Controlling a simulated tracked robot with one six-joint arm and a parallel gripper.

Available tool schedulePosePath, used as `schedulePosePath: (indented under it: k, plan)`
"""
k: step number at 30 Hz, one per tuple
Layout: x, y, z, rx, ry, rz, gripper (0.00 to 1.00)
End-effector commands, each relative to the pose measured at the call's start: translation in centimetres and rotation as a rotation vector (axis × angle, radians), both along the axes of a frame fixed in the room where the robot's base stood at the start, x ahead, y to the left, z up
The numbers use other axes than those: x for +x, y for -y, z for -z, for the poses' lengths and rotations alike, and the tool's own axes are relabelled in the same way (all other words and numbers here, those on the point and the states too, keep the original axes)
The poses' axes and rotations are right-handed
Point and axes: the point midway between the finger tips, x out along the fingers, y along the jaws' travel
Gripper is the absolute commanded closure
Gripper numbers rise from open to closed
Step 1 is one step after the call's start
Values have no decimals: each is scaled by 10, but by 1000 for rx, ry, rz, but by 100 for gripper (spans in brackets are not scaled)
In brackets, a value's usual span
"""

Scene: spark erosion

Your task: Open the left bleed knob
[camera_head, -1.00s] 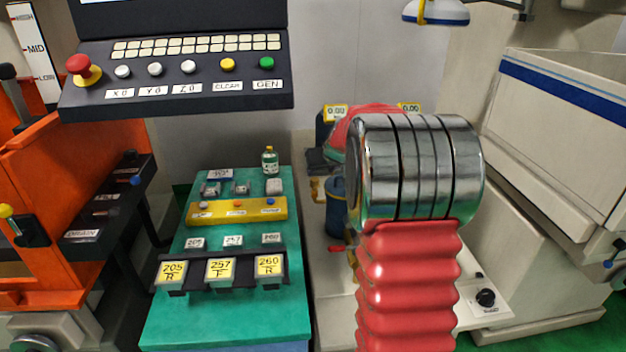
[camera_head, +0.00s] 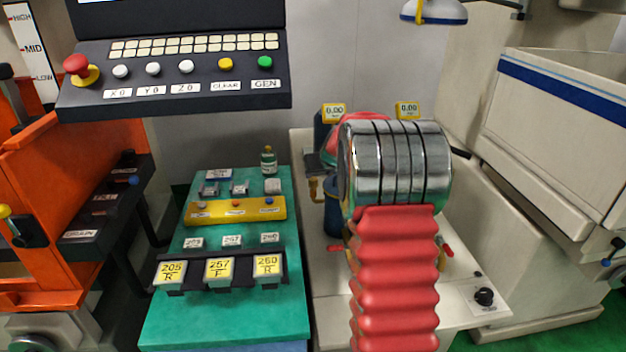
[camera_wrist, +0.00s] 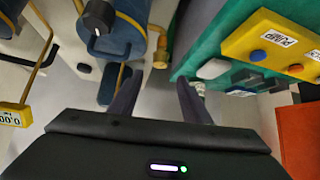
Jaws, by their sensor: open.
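In the wrist view a black knob with a white mark (camera_wrist: 97,18) sits on a blue canister (camera_wrist: 131,38); I take it for the left bleed knob, though no label on it shows. My gripper (camera_wrist: 159,78) is open and empty, its two dark fingers apart. The knob is up and left of the fingertips, clear of them. A brass fitting (camera_wrist: 161,50) lies just beyond the gap between the fingers. In the head view the left blue canister (camera_head: 335,212) is partly behind my red arm, which hides the knob and my gripper.
Yellow gauges reading 0.00 stand at the left (camera_head: 333,110) and right (camera_head: 407,110). A red handle (camera_head: 336,248) is low beside my arm. A green bench (camera_head: 165,325) with labelled blocks is to the left. A white machine tank (camera_head: 560,130) is at the right.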

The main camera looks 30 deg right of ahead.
Motion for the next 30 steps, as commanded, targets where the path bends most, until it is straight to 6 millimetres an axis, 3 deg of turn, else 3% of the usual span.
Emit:
schedulePosePath:
  k: [21,30]
  plan:
    - [55,18,59,1,-1,1,57]
    - [62,20,66,1,0,1,57]
